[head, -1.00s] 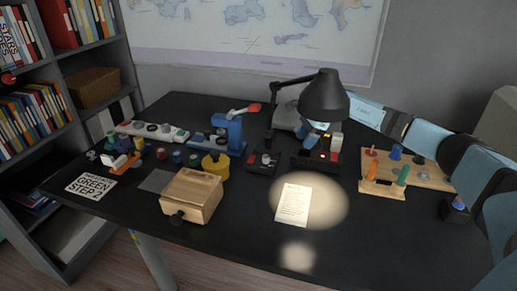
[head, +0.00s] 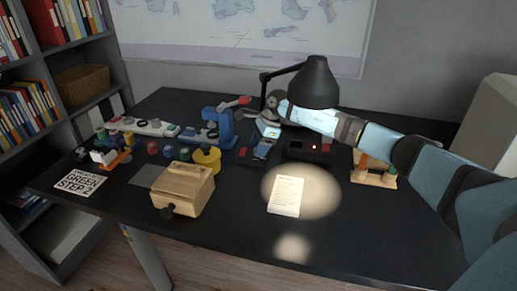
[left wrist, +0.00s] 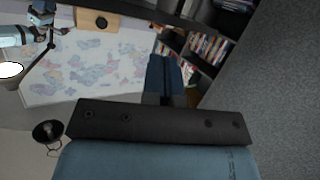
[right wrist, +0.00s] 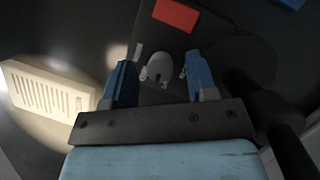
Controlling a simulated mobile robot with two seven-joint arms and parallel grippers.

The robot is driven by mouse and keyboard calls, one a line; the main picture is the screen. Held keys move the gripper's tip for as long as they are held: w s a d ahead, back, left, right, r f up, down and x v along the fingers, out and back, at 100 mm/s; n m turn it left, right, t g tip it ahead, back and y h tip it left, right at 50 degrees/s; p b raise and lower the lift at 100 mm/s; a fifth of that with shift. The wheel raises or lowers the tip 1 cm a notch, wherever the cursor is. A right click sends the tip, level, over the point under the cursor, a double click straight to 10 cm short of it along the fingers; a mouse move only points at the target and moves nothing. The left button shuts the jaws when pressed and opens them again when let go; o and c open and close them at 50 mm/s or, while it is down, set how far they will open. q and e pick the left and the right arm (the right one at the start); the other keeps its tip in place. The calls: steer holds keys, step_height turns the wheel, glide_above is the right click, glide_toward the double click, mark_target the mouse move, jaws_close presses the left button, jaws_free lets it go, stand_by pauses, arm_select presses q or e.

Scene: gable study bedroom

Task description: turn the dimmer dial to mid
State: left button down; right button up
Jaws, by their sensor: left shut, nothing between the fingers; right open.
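The dimmer dial (right wrist: 158,68) is a pale grey knob on a dark base plate with a red patch (right wrist: 175,14) beyond it in the right wrist view. In the head view its black base (head: 247,158) shows beside my right gripper (head: 263,148), which hides the knob. My right gripper (right wrist: 158,75) is open, its two blue fingers on either side of the knob. A gap shows between the knob and the fingers; I cannot tell their height over it. My left gripper (left wrist: 165,78) is shut and empty, away from the desk, and is outside the head view.
The black desk lamp (head: 314,85) stands close behind my right forearm. A box with a red light (head: 310,150) is right of the dial. A yellow round piece (head: 207,158) and wooden drawer box (head: 183,190) stand left.

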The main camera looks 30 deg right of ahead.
steer(key=shift+a+f, duration=0.1)
steer(key=shift+f, duration=0.05)
arm_select(q)
steer(key=shift+r, duration=0.1)
arm_select(e)
steer(key=c, duration=0.9)
